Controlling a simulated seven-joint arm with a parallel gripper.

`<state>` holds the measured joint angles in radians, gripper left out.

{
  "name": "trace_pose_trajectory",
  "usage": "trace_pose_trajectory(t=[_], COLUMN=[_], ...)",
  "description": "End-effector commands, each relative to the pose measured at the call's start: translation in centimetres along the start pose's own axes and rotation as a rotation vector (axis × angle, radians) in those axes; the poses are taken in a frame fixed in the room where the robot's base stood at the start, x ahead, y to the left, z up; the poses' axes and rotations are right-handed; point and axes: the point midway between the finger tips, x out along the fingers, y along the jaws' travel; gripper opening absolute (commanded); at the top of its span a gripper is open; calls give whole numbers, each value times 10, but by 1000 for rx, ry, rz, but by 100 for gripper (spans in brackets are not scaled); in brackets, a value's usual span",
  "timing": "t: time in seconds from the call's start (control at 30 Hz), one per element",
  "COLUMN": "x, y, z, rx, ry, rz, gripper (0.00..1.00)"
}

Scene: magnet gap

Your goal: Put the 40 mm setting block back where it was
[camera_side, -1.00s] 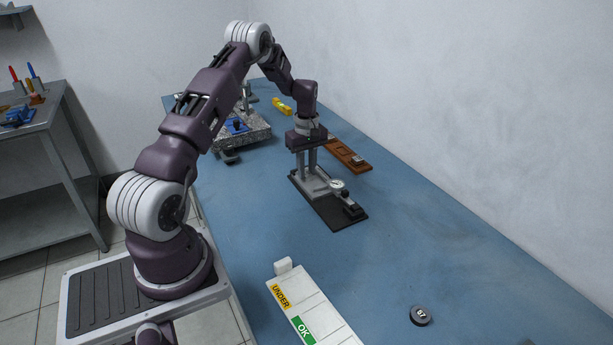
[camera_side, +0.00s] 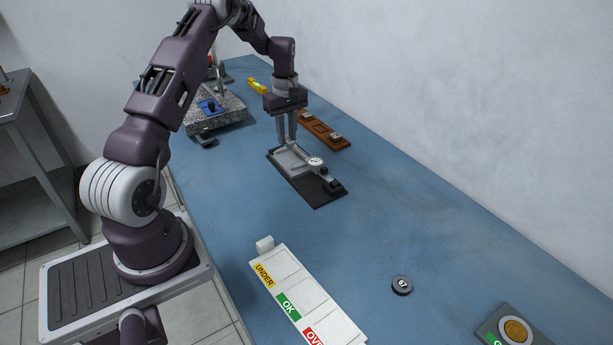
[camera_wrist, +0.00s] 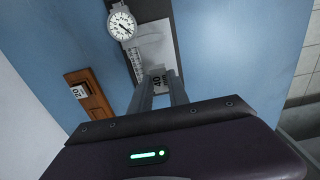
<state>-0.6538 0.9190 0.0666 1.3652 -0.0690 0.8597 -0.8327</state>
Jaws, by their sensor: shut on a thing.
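The 40 mm setting block (camera_wrist: 157,80), light with a dark "40" label, shows between my fingertips in the wrist view. My gripper (camera_side: 287,140) is shut on it, with the fingers pointing down over the rear end of the dial gauge fixture (camera_side: 320,190). It also shows in the wrist view (camera_wrist: 160,84). Whether the block touches the fixture is unclear. The block cannot be made out in the side view. The brown wooden rack (camera_side: 323,131) lies just behind the fixture, to the right of my gripper, with a small grey block (camera_side: 336,137) at its near end. A "20" block (camera_wrist: 79,91) shows on the rack in the wrist view.
The dial (camera_side: 315,161) stands up from the fixture. A granite plate (camera_side: 225,112) is at the back left, a yellow level (camera_side: 257,86) behind. A white UNDER/OK/OVER board (camera_side: 305,297) and a dark disc marked 67 (camera_side: 402,285) are in front. The blue mat between is clear.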

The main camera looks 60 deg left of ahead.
Motion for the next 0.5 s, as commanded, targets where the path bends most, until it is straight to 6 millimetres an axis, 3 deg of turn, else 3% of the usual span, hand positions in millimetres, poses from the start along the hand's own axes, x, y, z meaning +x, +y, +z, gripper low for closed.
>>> trace_pose_trajectory(t=[0.17,0.33,0.5], x=[-7,-17,-26], y=[19,28,13], z=[64,157,255], rx=[14,18,15], ry=[-1,0,0], rz=[-1,0,0], gripper=[0,0,0])
